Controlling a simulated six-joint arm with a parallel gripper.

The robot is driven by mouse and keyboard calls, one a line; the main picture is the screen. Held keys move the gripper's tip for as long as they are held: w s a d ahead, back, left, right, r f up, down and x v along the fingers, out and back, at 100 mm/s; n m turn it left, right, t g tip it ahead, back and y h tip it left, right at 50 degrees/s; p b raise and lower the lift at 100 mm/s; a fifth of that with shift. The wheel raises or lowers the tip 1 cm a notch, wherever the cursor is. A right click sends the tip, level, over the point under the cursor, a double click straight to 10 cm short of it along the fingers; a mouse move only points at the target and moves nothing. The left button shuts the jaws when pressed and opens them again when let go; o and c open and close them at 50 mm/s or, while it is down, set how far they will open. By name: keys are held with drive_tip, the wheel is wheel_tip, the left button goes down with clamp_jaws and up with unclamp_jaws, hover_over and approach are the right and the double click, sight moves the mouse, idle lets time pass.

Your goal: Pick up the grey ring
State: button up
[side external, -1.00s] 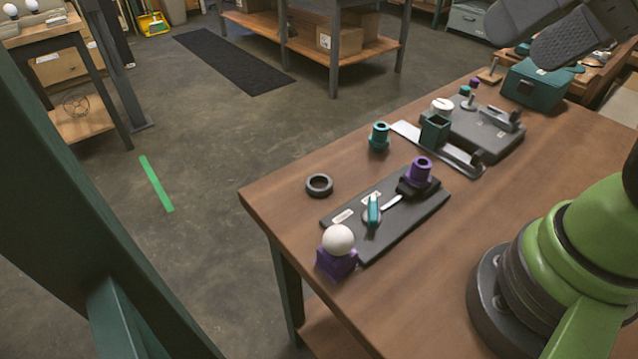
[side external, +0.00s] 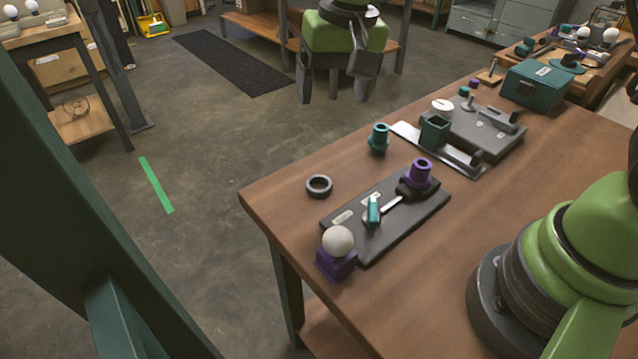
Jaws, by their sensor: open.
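The grey ring (side external: 319,193) lies flat on the wooden table (side external: 290,205) near its left corner, beside a dark fixture board. My gripper (side external: 332,95) hangs at the top middle of the side external view, with a green body and dark fingers pointing down. Its fingers are apart with nothing between them. In the picture it is above and well apart from the ring.
A dark board (side external: 410,225) with a teal lever and a purple socket (side external: 419,172) is right of the ring. A white bulb (side external: 338,241) sits on a purple block in front. A teal part (side external: 379,138) stands behind. A grey fixture (side external: 485,130) is farther back.

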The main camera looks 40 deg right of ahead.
drive_tip(key=g, duration=0.1)
approach(320, 181)
drive_tip(key=a+f, duration=0.1)
drive_tip(key=s+a+f, duration=0.1)
drive_tip(key=shift+s+a+h, duration=0.2)
drive_tip(key=shift+a+h, duration=0.1)
drive_tip(key=shift+a, duration=0.1)
drive_tip(key=f, duration=0.5)
drive_tip(key=shift+s+d+f, duration=0.1)
drive_tip(key=shift+d+f, duration=0.25)
drive_tip(key=shift+c, duration=0.3)
drive_tip(key=c, duration=0.9)
